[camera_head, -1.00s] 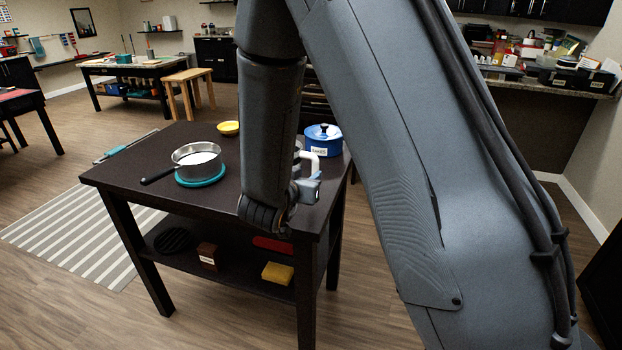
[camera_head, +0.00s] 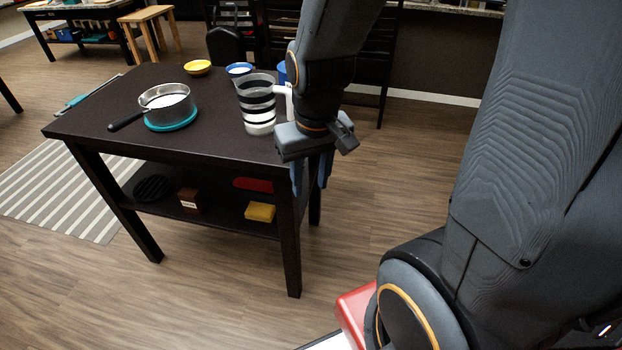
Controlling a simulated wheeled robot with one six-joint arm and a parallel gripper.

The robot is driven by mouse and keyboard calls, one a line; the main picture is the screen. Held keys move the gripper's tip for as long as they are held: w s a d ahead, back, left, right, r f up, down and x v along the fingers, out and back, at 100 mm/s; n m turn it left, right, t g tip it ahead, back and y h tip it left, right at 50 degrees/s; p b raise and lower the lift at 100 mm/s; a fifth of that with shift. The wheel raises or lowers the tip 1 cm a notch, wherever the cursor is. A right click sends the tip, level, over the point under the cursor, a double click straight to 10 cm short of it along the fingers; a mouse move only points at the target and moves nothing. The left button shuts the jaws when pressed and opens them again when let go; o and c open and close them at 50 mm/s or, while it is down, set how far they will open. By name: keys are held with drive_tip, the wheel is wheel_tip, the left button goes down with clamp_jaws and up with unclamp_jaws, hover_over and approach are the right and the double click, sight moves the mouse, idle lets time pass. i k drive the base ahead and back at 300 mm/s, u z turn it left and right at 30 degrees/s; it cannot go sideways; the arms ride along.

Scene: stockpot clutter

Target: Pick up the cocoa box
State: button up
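A small brown box (camera_head: 190,201) with a pale label stands on the lower shelf of the dark table; it is likely the cocoa box, but the label is too small to read. My gripper (camera_head: 311,179) hangs pointing down at the table's right end, right of the brown box and above shelf height. Its two blue fingers are apart with nothing visible between them. A yellow block (camera_head: 260,212) and a table leg lie between my gripper and the box in the picture.
The lower shelf (camera_head: 225,222) also holds a black round item (camera_head: 152,188) and a red item (camera_head: 253,184). On the tabletop (camera_head: 110,100) stand a pot (camera_head: 166,101) on a teal trivet, a striped pitcher (camera_head: 257,104) and bowls. Floor right of the table is open.

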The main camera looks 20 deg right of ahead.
sight(192, 201)
drive_tip(key=u, duration=0.55)
drive_tip(key=k, duration=1.3)
drive_tip(key=u, duration=1.25)
drive_tip(key=i, duration=1.25)
drive_tip(key=z, duration=0.65)
drive_tip(key=i, duration=0.65)
drive_tip(key=z, duration=0.6)
